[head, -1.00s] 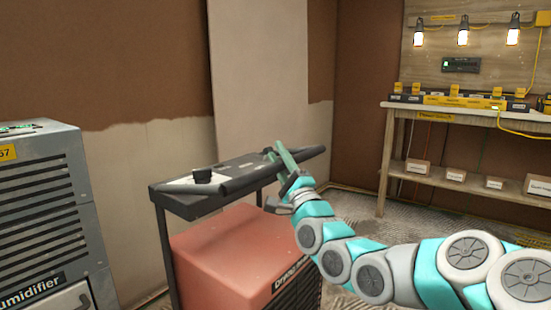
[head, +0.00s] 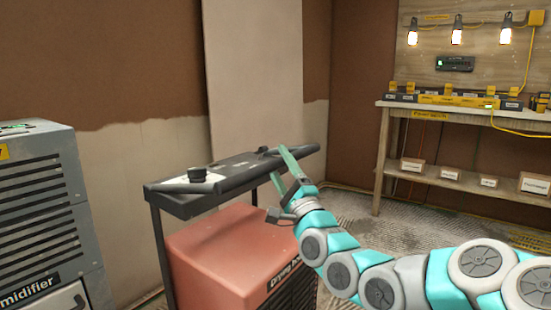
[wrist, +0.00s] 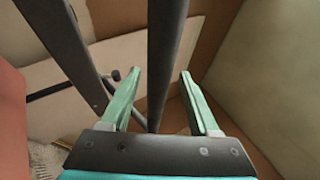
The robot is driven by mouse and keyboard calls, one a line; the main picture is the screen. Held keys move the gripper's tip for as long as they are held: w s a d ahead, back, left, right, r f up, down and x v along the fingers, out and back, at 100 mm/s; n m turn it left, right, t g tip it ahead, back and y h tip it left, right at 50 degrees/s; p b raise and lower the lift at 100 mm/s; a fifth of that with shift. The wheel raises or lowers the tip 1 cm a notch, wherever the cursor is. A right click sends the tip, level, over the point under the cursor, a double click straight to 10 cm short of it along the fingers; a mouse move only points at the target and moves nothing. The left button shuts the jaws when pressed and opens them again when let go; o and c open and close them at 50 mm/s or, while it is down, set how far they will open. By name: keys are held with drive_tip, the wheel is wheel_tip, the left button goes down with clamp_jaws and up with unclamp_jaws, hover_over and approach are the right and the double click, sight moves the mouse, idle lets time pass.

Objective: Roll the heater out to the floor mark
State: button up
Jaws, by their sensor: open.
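The heater (head: 222,255) is a red box labelled "Drying…" with a dark frame, a black top tray and a black handle bar (head: 232,172) along its near upper side. My gripper (head: 278,160) is at the right part of this bar, its two green fingers apart. In the wrist view a dark bar (wrist: 165,45) runs between the open fingers (wrist: 162,75); I cannot tell whether either finger touches it. The heater's lower part is out of the head view, and my arm covers some of its right side. No floor mark shows.
A grey dehumidifier (head: 40,205) stands close at the left. A pale board (head: 255,75) leans on the wall behind the heater. A wooden bench (head: 385,150) with boxes and lamps stands at the right. Textured floor (head: 355,212) is open between heater and bench.

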drive_tip(key=shift+v, duration=2.55)
drive_tip(key=shift+s, duration=0.1)
